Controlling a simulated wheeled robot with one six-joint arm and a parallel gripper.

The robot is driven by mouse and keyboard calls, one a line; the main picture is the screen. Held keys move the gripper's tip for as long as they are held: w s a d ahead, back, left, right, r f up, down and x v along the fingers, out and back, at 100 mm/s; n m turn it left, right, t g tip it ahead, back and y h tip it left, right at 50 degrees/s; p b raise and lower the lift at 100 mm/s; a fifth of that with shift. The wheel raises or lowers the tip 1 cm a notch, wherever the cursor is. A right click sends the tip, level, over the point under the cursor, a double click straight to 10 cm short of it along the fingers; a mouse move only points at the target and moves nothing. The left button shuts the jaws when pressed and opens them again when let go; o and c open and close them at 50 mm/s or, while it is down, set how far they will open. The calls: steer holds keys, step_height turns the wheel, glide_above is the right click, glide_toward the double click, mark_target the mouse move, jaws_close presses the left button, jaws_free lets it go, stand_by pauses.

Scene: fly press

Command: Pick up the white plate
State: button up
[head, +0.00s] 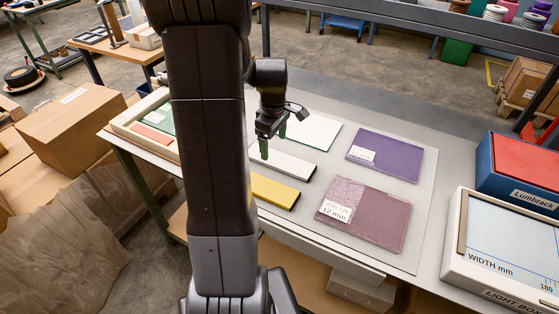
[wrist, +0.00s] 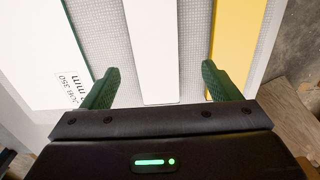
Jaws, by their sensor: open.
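A narrow white plate (head: 284,164) lies on the grey mat, between a wider white sheet (head: 312,131) and a yellow plate (head: 273,191). My gripper (head: 273,140) is open with green fingers, pointing down at the white plates. In the wrist view the narrow white plate (wrist: 155,50) runs between the open fingers of my gripper (wrist: 160,69), which do not touch it. The wider white sheet (wrist: 60,50), with a printed label and green edge, is on the left there. The yellow plate (wrist: 237,45) is on the right. The height of the fingertips above the mat is unclear.
A purple plate (head: 385,155) and a mauve plate (head: 377,218) lie right on the mat (head: 420,165). A light box (head: 505,250) and a blue-red case (head: 525,165) stand at the right. A tray (head: 135,128) is at the left. My arm hides part of the bench.

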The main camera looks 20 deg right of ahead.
mark_target(277, 159)
steer(key=shift+d+f, duration=0.25)
steer(key=shift+f, duration=0.3)
steer(key=shift+s+d+f+p, duration=0.1)
steer(key=shift+f+p, duration=0.05)
steer(key=shift+f, duration=1.05)
steer(key=shift+s+d+f+p, duration=0.1)
steer(key=shift+f+p, duration=0.05)
steer(key=shift+f, duration=1)
steer(key=shift+w, duration=0.1)
steer(key=c, duration=1.2)
